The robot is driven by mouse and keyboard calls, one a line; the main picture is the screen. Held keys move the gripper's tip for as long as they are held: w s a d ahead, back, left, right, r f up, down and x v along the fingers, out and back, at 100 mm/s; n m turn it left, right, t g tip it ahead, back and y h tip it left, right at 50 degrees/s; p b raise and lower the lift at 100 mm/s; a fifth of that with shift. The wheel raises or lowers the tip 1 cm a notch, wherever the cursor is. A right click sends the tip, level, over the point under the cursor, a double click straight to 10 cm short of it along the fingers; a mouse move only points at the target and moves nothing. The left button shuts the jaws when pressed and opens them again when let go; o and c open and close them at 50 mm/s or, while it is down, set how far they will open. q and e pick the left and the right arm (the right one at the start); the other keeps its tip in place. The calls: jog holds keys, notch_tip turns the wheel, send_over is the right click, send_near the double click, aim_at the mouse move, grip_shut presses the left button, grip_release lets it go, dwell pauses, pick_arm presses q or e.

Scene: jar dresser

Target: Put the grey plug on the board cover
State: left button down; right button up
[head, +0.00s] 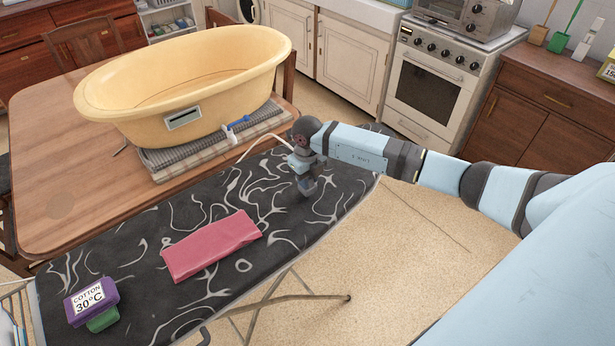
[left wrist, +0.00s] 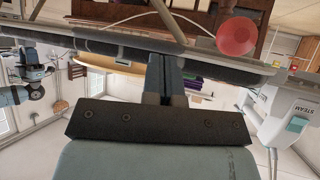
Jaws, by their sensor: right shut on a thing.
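The board cover (head: 275,215) is black with white swirls and stretches across the middle of the head view. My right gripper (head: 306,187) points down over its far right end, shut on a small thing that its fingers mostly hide. A thin white cord (head: 258,143) curves from the board's far edge up to this gripper, so the thing held appears to be the grey plug. I cannot tell whether it touches the cover. My left gripper (left wrist: 166,78) shows only in the left wrist view, its fingers together with nothing seen between them.
A folded pink cloth (head: 211,245) lies mid-board. A purple box marked COTTON 30°C (head: 90,300) stands at the near left end. A yellow tub (head: 185,85) rests on folded cloths on the wooden table behind. A white steam iron (left wrist: 285,118) shows in the left wrist view.

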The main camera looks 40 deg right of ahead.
jog(key=shift+f, duration=0.1)
jog(key=shift+f, duration=0.15)
jog(key=o, duration=0.9)
jog(key=shift+r, duration=0.2)
